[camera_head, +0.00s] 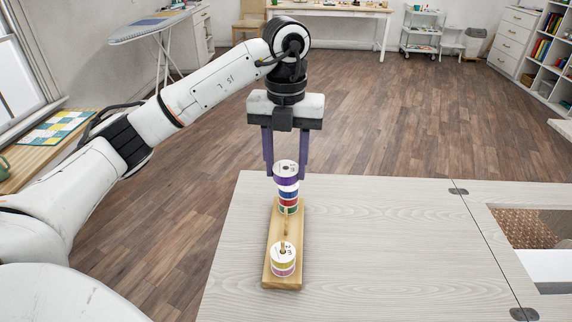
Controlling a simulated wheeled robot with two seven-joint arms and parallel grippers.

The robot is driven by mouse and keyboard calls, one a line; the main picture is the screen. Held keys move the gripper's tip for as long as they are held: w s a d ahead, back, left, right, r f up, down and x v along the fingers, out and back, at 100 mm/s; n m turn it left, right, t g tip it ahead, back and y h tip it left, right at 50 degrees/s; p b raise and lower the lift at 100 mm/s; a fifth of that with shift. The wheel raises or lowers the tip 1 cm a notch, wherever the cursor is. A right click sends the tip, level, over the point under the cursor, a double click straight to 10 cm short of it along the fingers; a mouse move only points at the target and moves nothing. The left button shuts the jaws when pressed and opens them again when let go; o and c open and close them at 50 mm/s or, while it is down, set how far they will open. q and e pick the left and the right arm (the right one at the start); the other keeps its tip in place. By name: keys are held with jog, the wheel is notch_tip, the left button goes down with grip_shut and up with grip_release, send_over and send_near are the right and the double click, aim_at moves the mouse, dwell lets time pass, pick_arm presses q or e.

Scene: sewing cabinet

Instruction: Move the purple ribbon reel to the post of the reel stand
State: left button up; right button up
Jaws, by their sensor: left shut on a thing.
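The purple ribbon reel (286,180) with a white top is between the two fingers of my left gripper (286,174), which points down and is shut on it. The wooden reel stand (272,256) lies lengthwise on the pale table. The reel lines up with the stand's far stack, which has a blue reel (288,194), a red reel (288,202) and a green reel (288,210). I cannot tell whether the purple reel touches the stack. A thin post (286,230) shows mid-stand. A yellow and pink stack (282,265) sits near, its post tip showing. My right gripper is out of view.
The pale wood table (390,260) is clear right of the stand. A cut-out with a hinged panel (545,240) is at the far right. A window sill with a patchwork piece (55,128) is at left. An ironing board (155,25) stands behind.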

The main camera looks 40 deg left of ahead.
pick_arm(q)
jog(key=s+d+f+m, duration=0.2)
jog(key=s+d+m, duration=0.35)
jog(key=s, duration=0.25)
jog(key=shift+m, duration=0.25)
jog(key=f+b, duration=0.2)
jog(key=f, duration=0.1)
jog(key=f+b, duration=0.1)
jog(key=f, duration=0.1)
jog(key=shift+w+a+f, duration=0.1)
jog(key=shift+a, duration=0.25)
jog(key=shift+r, duration=0.35)
jog(key=shift+f, duration=0.15)
jog(key=shift+f+b, duration=0.35)
jog(key=shift+f, duration=0.15)
jog(key=shift+f+b, duration=1.45)
jog(key=shift+f, duration=0.25)
jog(key=o, duration=1.1)
